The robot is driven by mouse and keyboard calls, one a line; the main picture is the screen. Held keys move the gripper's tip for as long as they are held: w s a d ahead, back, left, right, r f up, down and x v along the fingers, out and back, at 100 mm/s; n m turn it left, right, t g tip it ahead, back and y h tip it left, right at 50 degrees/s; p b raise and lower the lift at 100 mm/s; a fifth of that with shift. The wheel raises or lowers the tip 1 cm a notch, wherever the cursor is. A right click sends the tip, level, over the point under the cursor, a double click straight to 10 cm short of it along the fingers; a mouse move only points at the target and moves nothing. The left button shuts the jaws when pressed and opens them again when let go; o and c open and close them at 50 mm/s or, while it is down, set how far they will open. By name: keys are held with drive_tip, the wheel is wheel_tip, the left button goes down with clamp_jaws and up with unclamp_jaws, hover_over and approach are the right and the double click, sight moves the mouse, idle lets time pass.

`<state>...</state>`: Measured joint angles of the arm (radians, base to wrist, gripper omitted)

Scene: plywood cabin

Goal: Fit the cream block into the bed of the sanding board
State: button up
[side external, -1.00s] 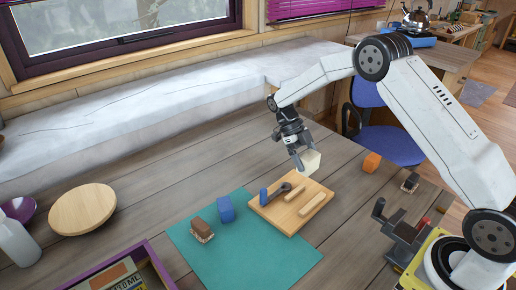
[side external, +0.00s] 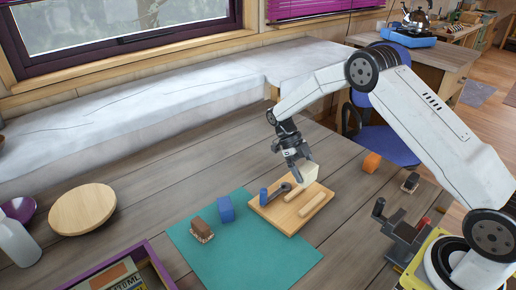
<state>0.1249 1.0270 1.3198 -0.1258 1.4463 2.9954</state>
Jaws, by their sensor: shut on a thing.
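The cream block (side external: 309,174) is held in my gripper (side external: 300,172), a little tilted, over the back right part of the sanding board. My gripper is shut on it. The wooden sanding board (side external: 290,224) lies partly on a green mat, with two raised light wood strips (side external: 312,205), a dark tool-like piece (side external: 281,189) and a small blue peg (side external: 263,194) on it. The block appears just above the board near the strips; whether it touches anything cannot be told. The lower jaw contact is too small to see clearly.
The green mat (side external: 245,260) holds a blue block (side external: 226,209) and a brown brush (side external: 202,229). An orange block (side external: 372,162) and a dark brush (side external: 410,182) lie right of the board. A round wooden plate (side external: 82,209) and purple-edged box (side external: 152,262) are at left.

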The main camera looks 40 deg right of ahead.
drive_tip(key=shift+f, duration=0.75)
drive_tip(key=shift+f, duration=3.35)
idle(1.6)
drive_tip(key=o, duration=1.1)
drive_tip(key=shift+v, duration=3.8)
drive_tip(key=shift+r, duration=0.1)
drive_tip(key=shift+r, duration=0.1)
